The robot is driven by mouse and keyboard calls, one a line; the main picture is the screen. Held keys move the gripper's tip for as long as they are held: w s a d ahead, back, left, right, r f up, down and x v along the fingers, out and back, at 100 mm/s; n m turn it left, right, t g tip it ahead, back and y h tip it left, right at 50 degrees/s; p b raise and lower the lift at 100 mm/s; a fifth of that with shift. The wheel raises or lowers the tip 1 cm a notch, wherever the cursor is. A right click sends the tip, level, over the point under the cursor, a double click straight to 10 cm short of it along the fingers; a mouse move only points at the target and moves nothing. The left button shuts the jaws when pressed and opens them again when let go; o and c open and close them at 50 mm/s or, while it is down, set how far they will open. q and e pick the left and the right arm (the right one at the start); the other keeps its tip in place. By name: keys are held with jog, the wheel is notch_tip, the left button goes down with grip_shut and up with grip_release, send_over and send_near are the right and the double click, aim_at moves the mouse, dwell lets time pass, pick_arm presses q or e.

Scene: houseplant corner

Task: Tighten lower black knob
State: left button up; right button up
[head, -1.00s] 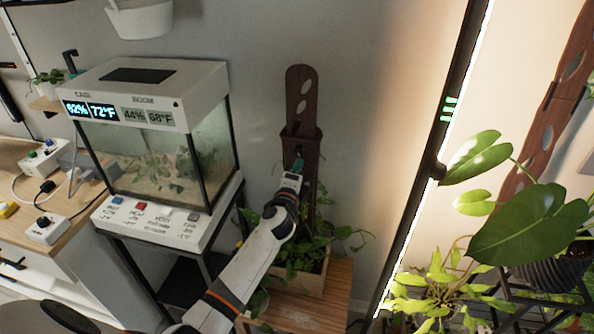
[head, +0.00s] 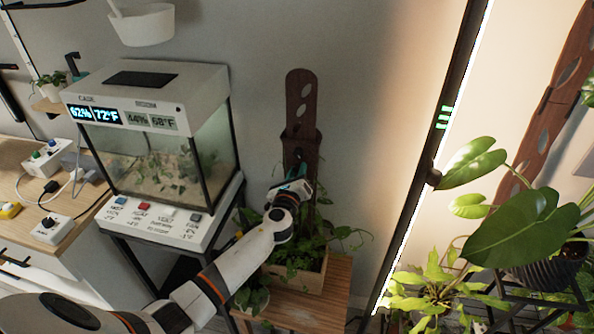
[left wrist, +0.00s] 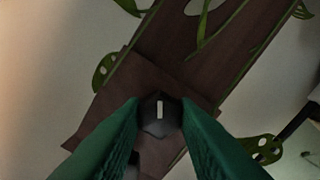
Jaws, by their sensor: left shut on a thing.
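A black knob (left wrist: 160,115) with a white mark shows in the left wrist view. It sits on a dark brown bracket (left wrist: 125,85) around a brown plank (left wrist: 215,35). My left gripper (left wrist: 160,122) has a green finger on either side of the knob and is shut on it. In the head view my left gripper (head: 301,172) reaches the lower front of the brown plank (head: 300,98), which has oval holes and stands in a planter (head: 302,281). My right gripper is out of view.
Leaves hang around the plank, close to my gripper. A glass terrarium case (head: 150,100) stands to the left. A tall lamp pole (head: 432,175) and large-leaved plants (head: 515,235) stand to the right. The planter is on a wooden stand (head: 325,310).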

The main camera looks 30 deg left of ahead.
pick_arm(q)
jog(key=shift+f+m, duration=0.1)
jog(key=shift+m, duration=0.4)
jog(key=o, duration=1)
jog(key=v, duration=1.2)
jog(key=shift+b, duration=0.35)
